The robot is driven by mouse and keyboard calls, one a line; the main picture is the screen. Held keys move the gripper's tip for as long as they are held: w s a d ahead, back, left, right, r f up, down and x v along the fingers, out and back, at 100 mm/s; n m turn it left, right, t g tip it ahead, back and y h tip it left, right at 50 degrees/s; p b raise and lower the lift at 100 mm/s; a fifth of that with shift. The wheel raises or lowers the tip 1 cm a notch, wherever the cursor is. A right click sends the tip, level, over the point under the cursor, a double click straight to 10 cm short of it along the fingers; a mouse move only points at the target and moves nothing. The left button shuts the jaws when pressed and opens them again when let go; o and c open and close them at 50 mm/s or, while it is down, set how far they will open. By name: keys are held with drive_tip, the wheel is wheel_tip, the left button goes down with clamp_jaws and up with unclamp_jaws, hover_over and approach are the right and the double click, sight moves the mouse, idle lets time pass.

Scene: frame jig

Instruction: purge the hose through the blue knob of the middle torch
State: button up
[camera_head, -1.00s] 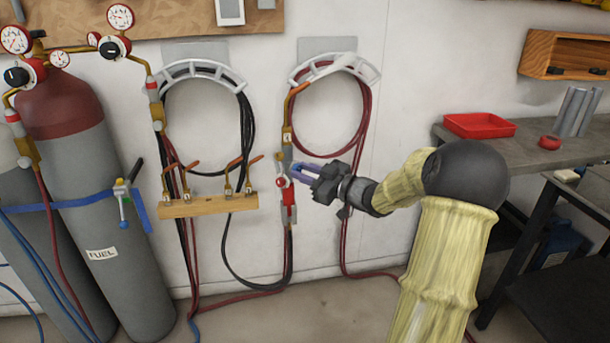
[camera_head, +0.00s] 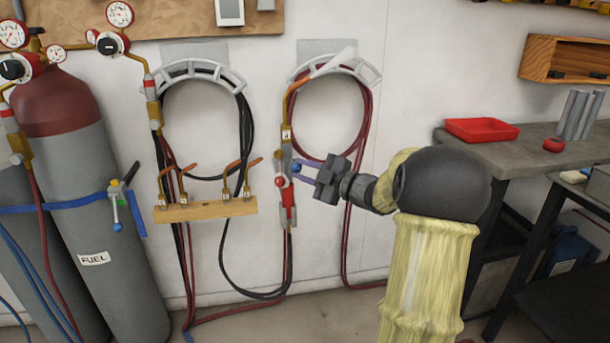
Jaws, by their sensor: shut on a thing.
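A torch (camera_head: 289,206) with a red lower body hangs upright below the right hose hanger, against a grey wall plate. It has a red knob (camera_head: 280,182) on its left and a blue knob (camera_head: 296,168) on its right. My gripper (camera_head: 301,171) comes from the right, its purple fingers shut on the blue knob. The fingers partly hide the knob's right side. I cannot tell whether the knob has turned.
A wooden rack (camera_head: 205,212) with several brass fittings is left of the torch. Red and black hoses hang below. Strapped cylinders (camera_head: 100,160) stand at far left. A workbench with a red tray (camera_head: 482,130) is at right.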

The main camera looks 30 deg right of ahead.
idle(0.3)
drive_tip(key=o, duration=1)
drive_tip(key=p+v, duration=0.2)
drive_tip(key=v, duration=1.5)
drive_tip(key=shift+s+p, duration=0.2)
drive_tip(key=shift+p, duration=0.1)
drive_tip(key=shift+f, duration=0.1)
